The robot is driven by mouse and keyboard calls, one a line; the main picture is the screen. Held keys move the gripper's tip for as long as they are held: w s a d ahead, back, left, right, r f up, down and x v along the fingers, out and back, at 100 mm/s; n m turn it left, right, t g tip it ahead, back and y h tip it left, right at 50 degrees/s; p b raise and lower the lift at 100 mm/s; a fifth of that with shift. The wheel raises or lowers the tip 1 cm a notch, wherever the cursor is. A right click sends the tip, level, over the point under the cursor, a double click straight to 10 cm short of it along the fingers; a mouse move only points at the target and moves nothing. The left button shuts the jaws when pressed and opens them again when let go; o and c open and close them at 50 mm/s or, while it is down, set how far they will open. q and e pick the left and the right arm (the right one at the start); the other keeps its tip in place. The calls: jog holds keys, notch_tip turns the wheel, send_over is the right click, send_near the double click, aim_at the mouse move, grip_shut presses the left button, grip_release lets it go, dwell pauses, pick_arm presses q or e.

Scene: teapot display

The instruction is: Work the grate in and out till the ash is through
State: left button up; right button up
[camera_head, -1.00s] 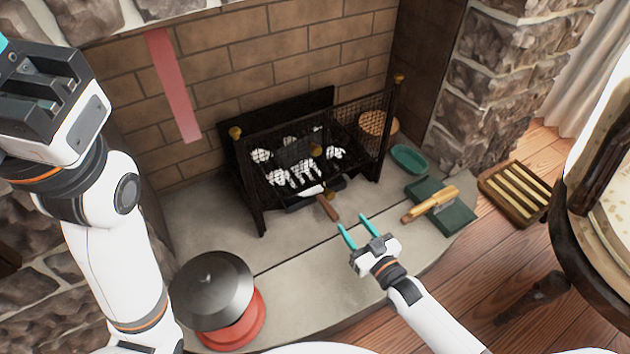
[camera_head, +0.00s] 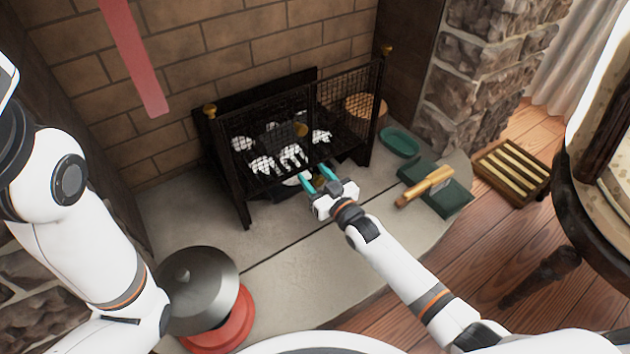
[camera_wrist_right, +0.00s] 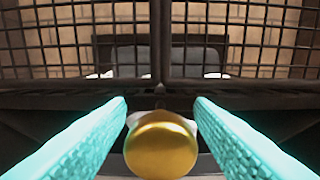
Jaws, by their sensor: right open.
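The black fire grate (camera_head: 240,185) stands on the hearth against the brick back, with a mesh front. Pale ash-like lumps (camera_head: 292,156) lie inside it, and a paler patch (camera_head: 294,181) shows low at its front. My right gripper (camera_head: 315,178) is open at the grate's lower front. In the right wrist view a round gold knob (camera_wrist_right: 161,148) sits between its teal fingers (camera_wrist_right: 160,135), with gaps on both sides. In the head view the gripper hides this knob. My left arm is at the left; its gripper is out of the picture.
A green brush-and-pan set (camera_head: 436,190) with a wooden handle lies right of the grate, near a teal dish (camera_head: 399,143). A slatted wooden tray (camera_head: 512,170) is on the floor. A dark-lidded red pot (camera_head: 200,290) stands front left. Bare hearth (camera_head: 290,260) lies between.

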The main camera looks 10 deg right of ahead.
aim_at(321, 182)
jog(key=shift+w, duration=0.1)
grip_shut()
jog(key=p+v, duration=0.3)
jog(key=shift+r, duration=0.2)
jog(key=shift+s+d+f+p, duration=0.2)
jog(key=shift+s+p, duration=0.1)
jog(key=shift+s, duration=0.35)
jog(key=shift+f, duration=0.1)
jog(key=shift+c, duration=1.5)
grip_release()
jog(key=o, duration=0.3)
jog(key=shift+s+d, duration=0.1)
